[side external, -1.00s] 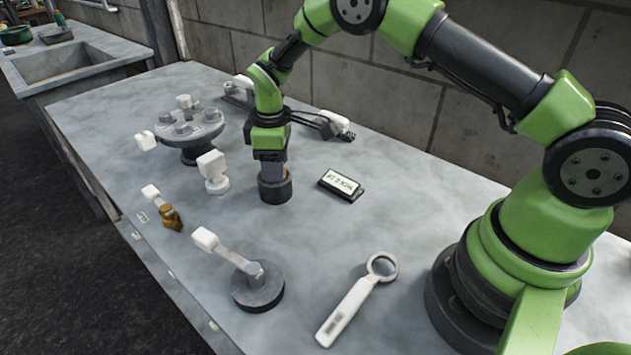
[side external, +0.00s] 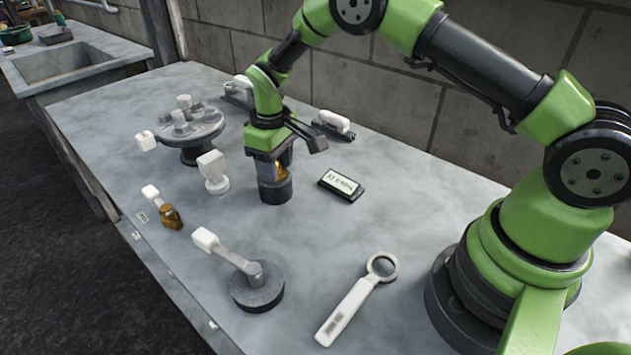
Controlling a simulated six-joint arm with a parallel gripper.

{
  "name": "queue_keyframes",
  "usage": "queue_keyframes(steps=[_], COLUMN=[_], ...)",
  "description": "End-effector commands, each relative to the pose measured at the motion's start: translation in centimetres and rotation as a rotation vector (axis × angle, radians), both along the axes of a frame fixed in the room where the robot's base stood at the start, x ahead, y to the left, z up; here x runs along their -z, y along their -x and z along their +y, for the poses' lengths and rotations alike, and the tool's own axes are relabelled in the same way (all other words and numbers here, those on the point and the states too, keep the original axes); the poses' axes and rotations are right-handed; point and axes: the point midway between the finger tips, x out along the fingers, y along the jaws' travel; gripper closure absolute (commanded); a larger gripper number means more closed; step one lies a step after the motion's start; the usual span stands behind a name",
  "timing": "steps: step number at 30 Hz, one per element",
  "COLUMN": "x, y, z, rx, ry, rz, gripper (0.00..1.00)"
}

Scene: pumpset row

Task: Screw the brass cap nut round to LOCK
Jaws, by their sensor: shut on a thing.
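The brass cap nut (side external: 281,171) shows as a small golden patch between the jaws, on top of a dark round body (side external: 275,192) on the bench. My gripper (side external: 271,168) points straight down and is shut on the cap nut. The jaws hide most of the nut. No LOCK mark can be made out at this size.
A grey flanged stand (side external: 190,148) and a white-handled block (side external: 213,172) are to the left. A small display (side external: 341,186) lies just right. Nearer are a brass-coloured fitting (side external: 171,218), a levered disc (side external: 257,290) and a ring-ended wrench (side external: 358,300). Bench between them is clear.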

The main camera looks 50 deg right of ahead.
Motion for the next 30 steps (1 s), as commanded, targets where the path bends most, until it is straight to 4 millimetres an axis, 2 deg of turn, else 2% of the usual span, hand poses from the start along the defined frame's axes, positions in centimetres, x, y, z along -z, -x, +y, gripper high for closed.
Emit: queue_keyframes(steps=[6, 11, 12, 15, 24, 26, 30], x=[0.2, 0.3, 0.3, 0.3, 0.0, -0.4, -2.7], y=[0.1, 0.1, 0.1, 0.1, 0.1, 0.0, 0.0], z=[0.0, 0.0, 0.0, 0.0, 0.1, 0.1, 0.1], rx=[0.007, 0.165, 0.168, 0.165, 0.163, 0.163, 0.165], ry=[0.001, 0.001, 0.002, 0.002, 0.000, 0.000, -0.001], rz=[0.002, 0.003, 0.004, 0.004, 0.002, 0.001, -0.003], gripper=[0.84, 0.84, 0.48, 0.26, 0.26, 0.26, 0.26])
